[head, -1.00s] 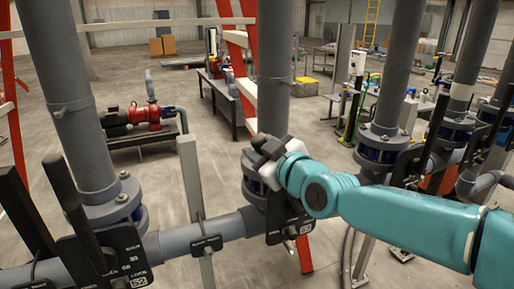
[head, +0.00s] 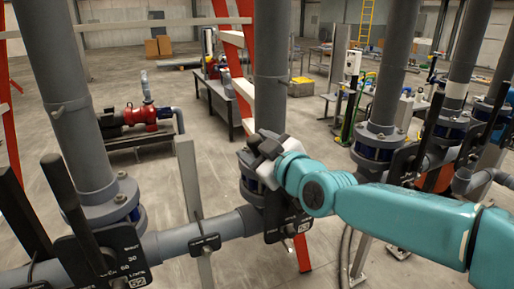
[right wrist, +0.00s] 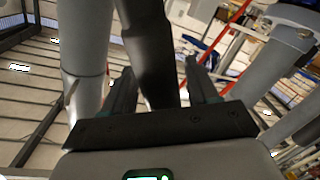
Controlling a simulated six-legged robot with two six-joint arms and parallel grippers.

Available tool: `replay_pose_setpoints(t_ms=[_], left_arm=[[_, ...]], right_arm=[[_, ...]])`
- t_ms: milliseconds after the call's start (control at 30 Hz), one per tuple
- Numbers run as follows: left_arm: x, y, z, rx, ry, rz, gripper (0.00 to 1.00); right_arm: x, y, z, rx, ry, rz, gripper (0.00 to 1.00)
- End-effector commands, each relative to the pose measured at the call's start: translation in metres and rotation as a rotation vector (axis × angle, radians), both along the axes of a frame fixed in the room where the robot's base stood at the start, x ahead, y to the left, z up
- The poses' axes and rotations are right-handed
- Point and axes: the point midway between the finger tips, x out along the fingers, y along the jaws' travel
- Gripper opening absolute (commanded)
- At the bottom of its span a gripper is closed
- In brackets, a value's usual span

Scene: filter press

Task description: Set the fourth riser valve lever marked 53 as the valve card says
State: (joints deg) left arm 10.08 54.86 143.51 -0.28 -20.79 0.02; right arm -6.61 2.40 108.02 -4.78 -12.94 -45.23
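The riser valve plate marked 53 (head: 285,222) is black and sits on the pipe under the middle grey riser (head: 271,85). My right gripper (head: 264,147) is at the top of this valve, in front of the riser, and hides most of the lever. In the right wrist view a dark lever-like bar (right wrist: 152,45) runs between the two fingers (right wrist: 160,88), beside a grey pipe. The fingers stand apart with small gaps to the bar, so they look open around it. My left gripper is out of view. I see no readable valve card.
The valve marked 52 (head: 105,255), with a long black lever (head: 65,195), stands at left. More risers with valves (head: 375,140) stand at right. A grey upright post (head: 190,185) and a small black tag (head: 205,243) are between 52 and 53.

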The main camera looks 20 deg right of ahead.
Motion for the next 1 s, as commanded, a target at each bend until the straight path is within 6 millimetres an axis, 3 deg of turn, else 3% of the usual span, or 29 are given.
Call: replay_pose_setpoints(t_ms=[133,267,700,1000], left_arm=[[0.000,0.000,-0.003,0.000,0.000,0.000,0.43],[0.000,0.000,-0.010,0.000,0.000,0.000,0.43],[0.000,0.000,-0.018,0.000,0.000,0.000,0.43],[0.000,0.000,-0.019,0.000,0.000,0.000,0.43]], right_arm=[[-0.006,0.000,0.000,0.000,0.000,0.000,0.59],[-0.028,-0.004,0.000,0.001,-0.002,0.000,0.59],[-0.136,-0.024,0.011,0.001,-0.005,-0.001,0.59],[-0.161,-0.028,0.013,0.001,-0.001,0.000,0.59]])
